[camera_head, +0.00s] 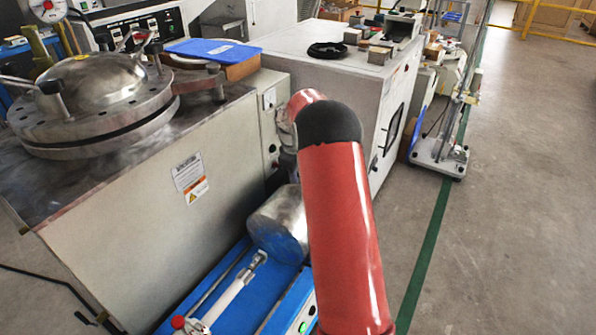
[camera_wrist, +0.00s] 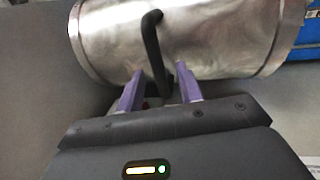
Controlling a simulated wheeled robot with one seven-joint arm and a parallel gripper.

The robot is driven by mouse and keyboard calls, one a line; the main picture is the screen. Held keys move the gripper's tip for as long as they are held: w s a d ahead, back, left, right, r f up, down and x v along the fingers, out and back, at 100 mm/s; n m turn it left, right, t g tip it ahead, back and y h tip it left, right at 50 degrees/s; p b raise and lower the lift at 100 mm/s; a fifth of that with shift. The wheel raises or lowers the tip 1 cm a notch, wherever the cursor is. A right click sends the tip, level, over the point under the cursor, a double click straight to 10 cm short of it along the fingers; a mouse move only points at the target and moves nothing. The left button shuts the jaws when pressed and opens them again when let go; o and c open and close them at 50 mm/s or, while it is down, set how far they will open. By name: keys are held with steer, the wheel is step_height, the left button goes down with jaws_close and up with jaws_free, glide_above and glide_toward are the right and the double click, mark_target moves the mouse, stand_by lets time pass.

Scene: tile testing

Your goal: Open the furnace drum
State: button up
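The furnace drum is a shiny metal cylinder (camera_head: 281,222) over the blue base, partly hidden behind my red arm in the head view. It fills the top of the wrist view (camera_wrist: 215,40), with a black bar handle (camera_wrist: 152,45) running down its front. My gripper (camera_wrist: 158,82) has two purple fingers, spread apart, one on each side of the handle's lower end. Gaps show between the fingers and the handle, so it does not look gripped. Whether the fingertips touch the drum is unclear. The gripper is hidden in the head view.
A large grey cabinet (camera_head: 150,220) with a round metal lid (camera_head: 92,95) stands left of the drum. A white cabinet (camera_head: 325,85) stands behind. The blue base (camera_head: 235,300) carries a white rod. Open floor (camera_head: 500,230) lies to the right.

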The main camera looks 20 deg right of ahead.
step_height(320, 180, up, 8)
steer(key=a, duration=0.1)
steer(key=shift+s+a+f, duration=0.15)
steer(key=shift+s, duration=0.25)
